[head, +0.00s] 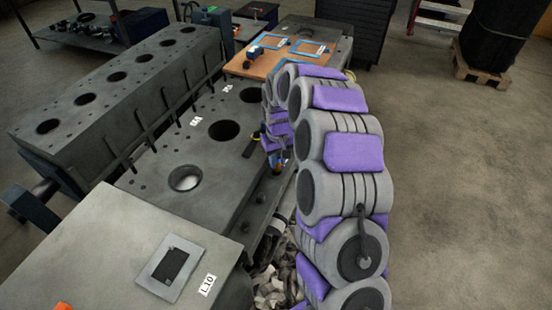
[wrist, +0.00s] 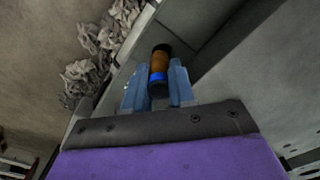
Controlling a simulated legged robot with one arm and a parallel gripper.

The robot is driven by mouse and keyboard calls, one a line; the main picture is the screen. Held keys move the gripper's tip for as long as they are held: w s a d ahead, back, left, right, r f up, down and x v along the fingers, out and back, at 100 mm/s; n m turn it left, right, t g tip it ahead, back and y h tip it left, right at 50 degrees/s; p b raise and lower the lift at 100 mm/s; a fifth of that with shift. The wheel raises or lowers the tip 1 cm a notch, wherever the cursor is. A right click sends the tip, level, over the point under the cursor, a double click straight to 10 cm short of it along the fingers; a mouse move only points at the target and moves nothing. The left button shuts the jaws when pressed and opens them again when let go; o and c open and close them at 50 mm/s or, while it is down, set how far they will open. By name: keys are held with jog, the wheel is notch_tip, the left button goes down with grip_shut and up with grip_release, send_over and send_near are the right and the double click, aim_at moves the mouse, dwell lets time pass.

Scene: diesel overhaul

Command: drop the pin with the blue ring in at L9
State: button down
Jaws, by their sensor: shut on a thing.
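My gripper (wrist: 157,88) is shut on the pin (wrist: 159,66), its blue fingers on either side of it. In the wrist view the pin has a dark end, an orange-brown body and a blue ring (wrist: 158,78) near the fingers. In the head view the pin (head: 251,146) sticks out tilted from my gripper (head: 267,144), over the right side of the engine block (head: 150,190). A small white label (head: 195,122), too small to read surely, lies left of a round bore (head: 223,130). The pin is apart from this bore.
A nearer bore (head: 185,179) and a farther one (head: 251,95) flank that bore. A plate labelled L10 (head: 207,284) is at the front. A raised bank with several holes (head: 115,77) stands left. A wooden board (head: 274,64) lies behind; crumpled rags (head: 272,287) lie below right.

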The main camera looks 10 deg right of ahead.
jog(key=shift+d+f, duration=0.1)
jog(key=shift+d, duration=0.3)
jog(key=shift+f, duration=0.1)
jog(key=shift+a+f, duration=0.3)
jog(key=shift+f, duration=0.05)
jog(key=shift+r, duration=0.15)
jog(key=shift+d+r+p, duration=0.1)
jog(key=shift+r+p, duration=0.8)
jog(key=shift+r, duration=0.5)
